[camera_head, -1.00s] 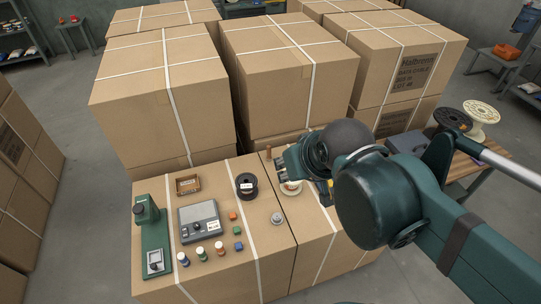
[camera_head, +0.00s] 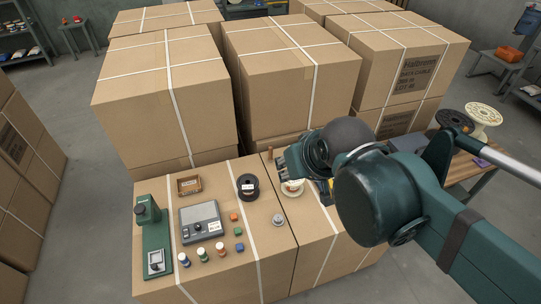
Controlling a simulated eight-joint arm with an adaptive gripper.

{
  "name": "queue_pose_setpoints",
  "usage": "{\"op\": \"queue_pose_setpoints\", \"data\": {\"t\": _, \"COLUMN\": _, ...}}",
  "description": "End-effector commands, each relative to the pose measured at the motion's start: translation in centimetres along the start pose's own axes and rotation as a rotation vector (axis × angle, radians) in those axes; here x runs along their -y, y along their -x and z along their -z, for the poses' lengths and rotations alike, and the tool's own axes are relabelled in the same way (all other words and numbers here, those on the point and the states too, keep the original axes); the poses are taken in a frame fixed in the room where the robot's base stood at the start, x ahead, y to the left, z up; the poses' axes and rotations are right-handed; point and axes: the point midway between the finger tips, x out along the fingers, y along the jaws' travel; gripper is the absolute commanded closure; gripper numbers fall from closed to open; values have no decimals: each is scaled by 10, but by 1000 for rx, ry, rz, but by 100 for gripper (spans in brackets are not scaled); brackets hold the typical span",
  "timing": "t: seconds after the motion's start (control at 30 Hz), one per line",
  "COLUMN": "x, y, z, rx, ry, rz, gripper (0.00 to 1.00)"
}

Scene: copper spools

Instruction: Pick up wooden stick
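A small brown upright piece (camera_head: 270,153), which may be the wooden stick, shows at the back of the right front carton, just left of my gripper. Its lower part is hard to make out. My gripper (camera_head: 284,163) is over that carton, seen from behind and small. Its fingers are partly hidden by my own wrist, so I cannot tell whether they are open or shut, or whether they touch the brown piece.
A pale spool (camera_head: 292,188) lies beneath my gripper. A dark spool (camera_head: 247,187), a scale (camera_head: 201,221), a green device (camera_head: 152,238), a wooden tray (camera_head: 189,185), small cubes and bottles stand on the left front carton. Tall cartons (camera_head: 281,75) rise behind.

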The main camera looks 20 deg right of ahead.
Motion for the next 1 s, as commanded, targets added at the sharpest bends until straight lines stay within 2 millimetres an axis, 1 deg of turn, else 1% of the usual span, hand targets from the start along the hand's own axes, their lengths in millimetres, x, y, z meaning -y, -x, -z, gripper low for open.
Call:
{"op": "queue_pose_setpoints", "data": {"t": 0.27, "x": -3, "y": -12, "z": 23, "rx": 30, "ry": -53, "rz": -8, "gripper": 69}}
{"op": "queue_pose_setpoints", "data": {"t": 0.47, "x": -6, "y": -26, "z": 45, "rx": 62, "ry": -109, "rz": -19, "gripper": 69}}
{"op": "queue_pose_setpoints", "data": {"t": 0.77, "x": -11, "y": -54, "z": 79, "rx": 108, "ry": -196, "rz": -40, "gripper": 69}}
{"op": "queue_pose_setpoints", "data": {"t": 1.0, "x": -16, "y": -82, "z": 104, "rx": 145, "ry": -266, "rz": -60, "gripper": 69}}
